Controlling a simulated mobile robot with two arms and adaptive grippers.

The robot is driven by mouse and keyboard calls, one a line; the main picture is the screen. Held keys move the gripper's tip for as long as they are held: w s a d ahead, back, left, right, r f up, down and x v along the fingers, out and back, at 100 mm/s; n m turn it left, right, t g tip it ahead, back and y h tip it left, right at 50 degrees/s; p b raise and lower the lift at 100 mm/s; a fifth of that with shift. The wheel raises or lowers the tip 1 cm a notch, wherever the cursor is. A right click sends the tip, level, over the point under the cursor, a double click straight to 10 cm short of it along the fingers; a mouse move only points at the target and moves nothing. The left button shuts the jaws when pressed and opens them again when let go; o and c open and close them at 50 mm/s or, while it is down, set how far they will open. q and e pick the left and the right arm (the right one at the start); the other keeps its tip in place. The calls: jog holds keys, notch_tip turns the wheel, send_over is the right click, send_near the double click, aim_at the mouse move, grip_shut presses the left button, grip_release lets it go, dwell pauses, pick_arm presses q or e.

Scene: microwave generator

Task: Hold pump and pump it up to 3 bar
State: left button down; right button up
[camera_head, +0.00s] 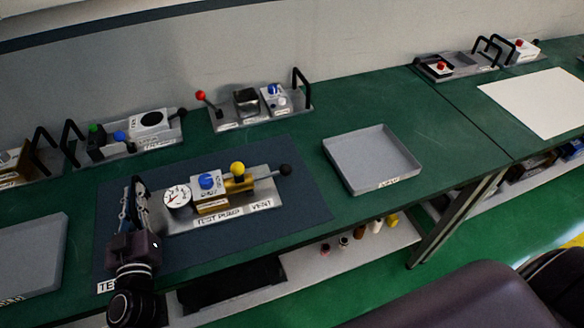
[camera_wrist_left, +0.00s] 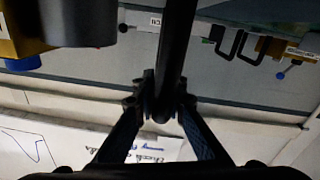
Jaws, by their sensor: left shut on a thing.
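The test pump (camera_head: 210,205) sits on the dark blue mat (camera_head: 300,196), with a round white gauge (camera_head: 177,196), a blue knob (camera_head: 207,181), a yellow ball knob (camera_head: 237,168) and a black ball-ended lever (camera_head: 284,170) at its right. Labels on its front edge read TEST PUMP and VENT. My left gripper (camera_head: 136,205) is at the pump's left end, left of the gauge. In the left wrist view my left gripper (camera_wrist_left: 163,100) is shut around a black bar (camera_wrist_left: 176,50), apparently the pump's handle; the head view mostly hides it. The gauge reading is too small to tell.
A grey tray (camera_head: 372,160) stands right of the mat, and another grey tray (camera_head: 30,258) stands at the left. Units with black handles line the wall, including one with a red ball lever (camera_head: 200,96). Green bench top is free between the mat and right tray.

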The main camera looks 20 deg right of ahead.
jog(key=shift+w+f, duration=0.1)
jog(key=shift+f, duration=0.15)
dwell(1.2)
